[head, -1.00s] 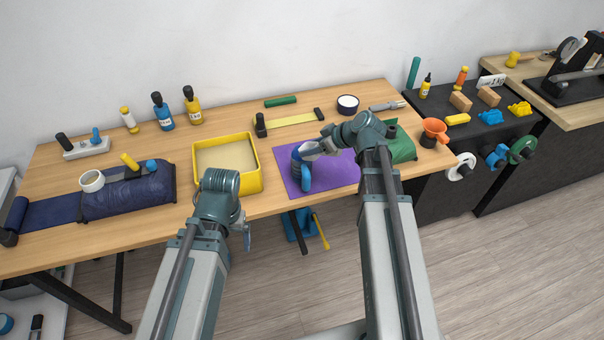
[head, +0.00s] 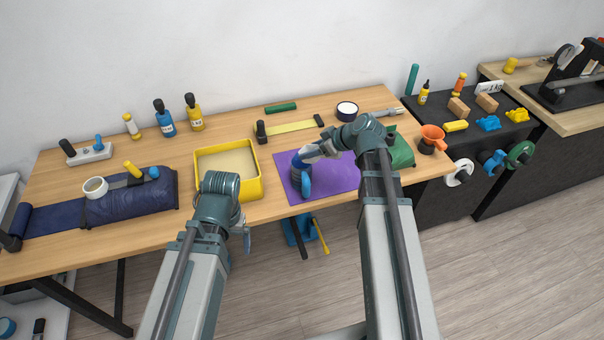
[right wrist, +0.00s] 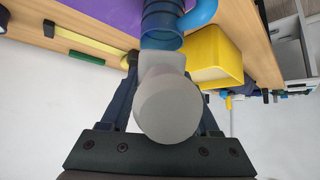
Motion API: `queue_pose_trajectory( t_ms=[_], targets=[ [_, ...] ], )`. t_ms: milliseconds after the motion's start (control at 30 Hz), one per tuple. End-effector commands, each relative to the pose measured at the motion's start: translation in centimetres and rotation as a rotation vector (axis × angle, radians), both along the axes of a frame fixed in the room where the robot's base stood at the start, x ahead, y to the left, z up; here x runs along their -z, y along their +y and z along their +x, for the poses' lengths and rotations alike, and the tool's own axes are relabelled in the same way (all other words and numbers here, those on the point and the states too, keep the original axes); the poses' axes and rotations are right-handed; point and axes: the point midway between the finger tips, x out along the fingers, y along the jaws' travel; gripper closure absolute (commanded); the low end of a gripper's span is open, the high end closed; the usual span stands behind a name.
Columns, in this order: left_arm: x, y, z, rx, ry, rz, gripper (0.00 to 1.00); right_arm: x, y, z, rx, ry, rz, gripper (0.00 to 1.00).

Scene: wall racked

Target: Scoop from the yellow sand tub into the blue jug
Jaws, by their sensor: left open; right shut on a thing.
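The yellow tub (head: 256,189) stands on the wooden table with pale sand (head: 226,162) in it. The blue jug (head: 300,180) stands upright on the purple mat (head: 335,176), its handle toward the front. My right gripper (head: 328,147) is shut on a grey scoop (head: 309,153) right at the jug's top. In the right wrist view the scoop (right wrist: 167,105) sits between my fingers, its far end against or over the rim of the jug (right wrist: 161,27); I cannot tell whether it touches or holds sand. My left gripper (head: 246,240) is open and empty, low in front of the table edge near the tub.
A navy roll (head: 130,197) with white tape (head: 95,187) lies left of the tub. Bottles (head: 165,119) stand behind. A yellow strip (head: 290,127) lies behind the mat. A green bag (head: 402,153) and an orange funnel (head: 433,136) are right of the jug.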

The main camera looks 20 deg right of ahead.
Motion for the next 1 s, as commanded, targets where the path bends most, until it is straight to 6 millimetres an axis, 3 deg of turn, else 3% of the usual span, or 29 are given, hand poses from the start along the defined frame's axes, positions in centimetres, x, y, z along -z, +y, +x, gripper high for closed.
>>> queue_pose_trajectory(
  t_ms=[600,1000],
  targets=[
    [-5.0,0.0,0.0,0.002,0.000,0.000,0.08,-5.0,0.0,0.0,0.000,0.000,0.000,0.94],
    [-4.6,0.0,0.0,0.002,0.000,0.000,0.08,-4.8,0.0,0.0,0.001,-0.007,0.006,0.94]
  ],
)
